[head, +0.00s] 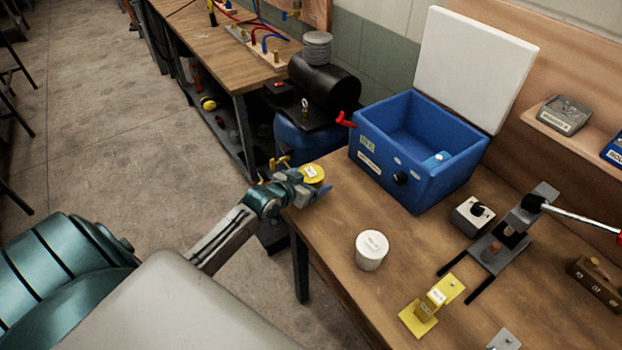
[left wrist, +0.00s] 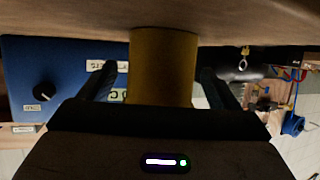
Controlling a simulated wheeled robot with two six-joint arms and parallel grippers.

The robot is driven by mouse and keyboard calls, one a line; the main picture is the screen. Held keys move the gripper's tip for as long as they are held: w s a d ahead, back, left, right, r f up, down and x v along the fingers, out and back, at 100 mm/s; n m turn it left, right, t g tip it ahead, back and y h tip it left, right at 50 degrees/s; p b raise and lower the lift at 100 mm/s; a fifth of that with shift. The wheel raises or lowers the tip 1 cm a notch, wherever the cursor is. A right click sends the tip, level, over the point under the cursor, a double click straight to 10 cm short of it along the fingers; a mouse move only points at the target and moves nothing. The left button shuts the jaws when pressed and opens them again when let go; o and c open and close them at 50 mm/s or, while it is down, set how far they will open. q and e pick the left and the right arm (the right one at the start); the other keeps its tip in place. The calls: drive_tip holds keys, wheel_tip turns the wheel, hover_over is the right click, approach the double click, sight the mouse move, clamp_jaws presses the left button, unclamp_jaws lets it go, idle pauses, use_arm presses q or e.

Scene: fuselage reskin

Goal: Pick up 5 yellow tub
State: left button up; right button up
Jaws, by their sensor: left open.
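The yellow tub (head: 312,173) has a pale label on its top and stands at the near left corner of the wooden table (head: 335,205) in the head view. My left gripper (head: 303,181) is at the tub, its arm coming in from the left. In the left wrist view the tub (left wrist: 163,62) shows between the two fingers of the left gripper (left wrist: 158,82), which are apart, one on each side. Whether a finger touches the tub I cannot tell. The tub's lower side is partly hidden by the gripper in the head view. My right gripper is not in view.
A blue box (head: 425,180) with a raised white lid (head: 475,65) stands behind the tub. A white tub (head: 371,250), a yellow fixture (head: 418,318), a grey control box (head: 472,215) and a lever press (head: 500,245) stand on the table. Bare wood lies between them.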

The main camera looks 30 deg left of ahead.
use_arm(q)
drive_tip(key=shift+w+f, duration=0.15)
drive_tip(key=shift+w, duration=0.1)
drive_tip(key=shift+s, duration=0.1)
drive_tip(key=shift+c, duration=1.3)
drive_tip(key=c, duration=0.9)
